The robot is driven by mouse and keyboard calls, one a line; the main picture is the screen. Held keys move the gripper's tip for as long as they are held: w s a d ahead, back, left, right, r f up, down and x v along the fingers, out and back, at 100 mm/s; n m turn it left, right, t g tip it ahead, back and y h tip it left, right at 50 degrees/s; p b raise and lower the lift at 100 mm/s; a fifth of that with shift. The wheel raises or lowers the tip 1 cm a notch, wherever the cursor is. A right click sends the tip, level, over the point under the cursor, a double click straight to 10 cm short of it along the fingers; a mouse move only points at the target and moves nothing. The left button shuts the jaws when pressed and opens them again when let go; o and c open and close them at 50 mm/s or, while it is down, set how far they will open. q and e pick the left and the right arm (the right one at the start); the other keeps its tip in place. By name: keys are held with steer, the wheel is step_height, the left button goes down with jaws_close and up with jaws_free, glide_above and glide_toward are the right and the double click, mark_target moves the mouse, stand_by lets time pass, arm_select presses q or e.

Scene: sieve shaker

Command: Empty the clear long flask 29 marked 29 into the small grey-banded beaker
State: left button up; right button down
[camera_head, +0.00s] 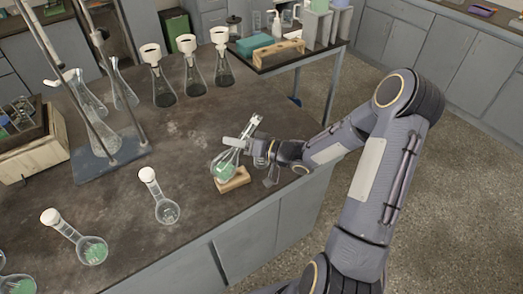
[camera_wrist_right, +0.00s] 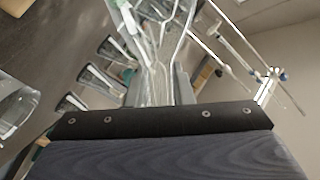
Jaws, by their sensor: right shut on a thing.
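My right gripper (camera_head: 245,146) is shut on a clear glass flask (camera_head: 224,166) with green contents in its bulb. The flask is tilted, its bulb low and to the left, just above or on a small wooden block (camera_head: 235,182); I cannot tell whether they touch. No number is readable on it. In the right wrist view the clear neck (camera_wrist_right: 156,75) runs between the fingers. A small clear vessel (camera_head: 271,177), possibly the beaker, is partly hidden beside the gripper near the table edge. A clear glass vessel (camera_wrist_right: 15,100) is cut off at the left of the wrist view.
Three conical flasks with funnels (camera_head: 193,80) stand behind. A metal stand on a blue-grey base (camera_head: 88,168) holds glassware at left. Bare tabletop (camera_head: 185,140) lies left of the gripper.

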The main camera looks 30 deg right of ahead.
mark_target(232, 151)
steer(key=shift+a+f+m+y, duration=0.25)
steer(key=shift+f+m+y, duration=0.1)
steer(key=shift+m, duration=0.15)
steer(key=shift+s+a+f+m+t+y+b, duration=0.1)
steer(key=shift+a+f+m+t+y+b, duration=0.1)
steer(key=shift+f+m+t+b, duration=0.35)
steer(key=shift+a+f+m+t+y+b, duration=0.1)
steer(key=shift+a+f+m+t+b, duration=0.15)
steer(key=shift+f+m+b, duration=0.45)
stand_by(0.6)
steer(key=shift+f+m+t+b, duration=0.35)
steer(key=shift+m+t+b, duration=0.2)
steer(key=shift+m, duration=0.7)
steer(key=shift+m+t+b, duration=0.35)
steer(key=shift+m+t, duration=0.1)
steer(key=shift+m, duration=0.55)
steer(key=shift+d+r+m+t, duration=0.25)
steer(key=shift+r+m+t, duration=0.25)
steer(key=shift+r+m, duration=0.45)
stand_by(2.5)
